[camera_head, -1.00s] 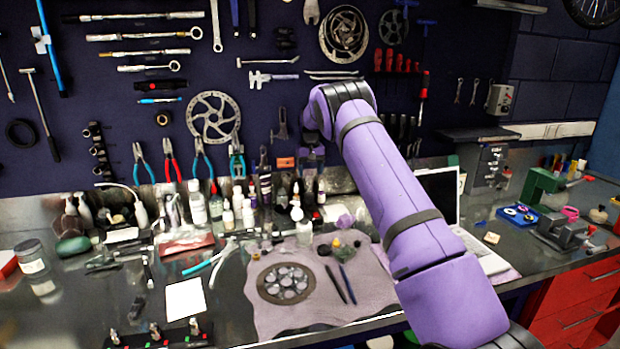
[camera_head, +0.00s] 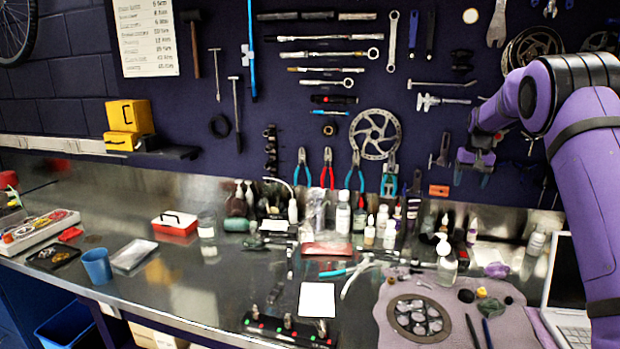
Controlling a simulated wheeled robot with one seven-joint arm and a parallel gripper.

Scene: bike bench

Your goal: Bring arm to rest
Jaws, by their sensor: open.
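My purple arm comes in from the right side of the head view, bent at its elbow near the top right. My gripper (camera_head: 472,178) hangs from its end in front of the tool wall, above the back row of bottles. Its two fingers point down and stand apart, with nothing between them. It touches nothing that I can make out.
Below are bottles, a pump bottle (camera_head: 446,262) and a cloth (camera_head: 385,322) bearing a round part. A laptop (camera_head: 562,285) stands beside my arm. The bench between cup and white card (camera_head: 317,300) is mostly bare.

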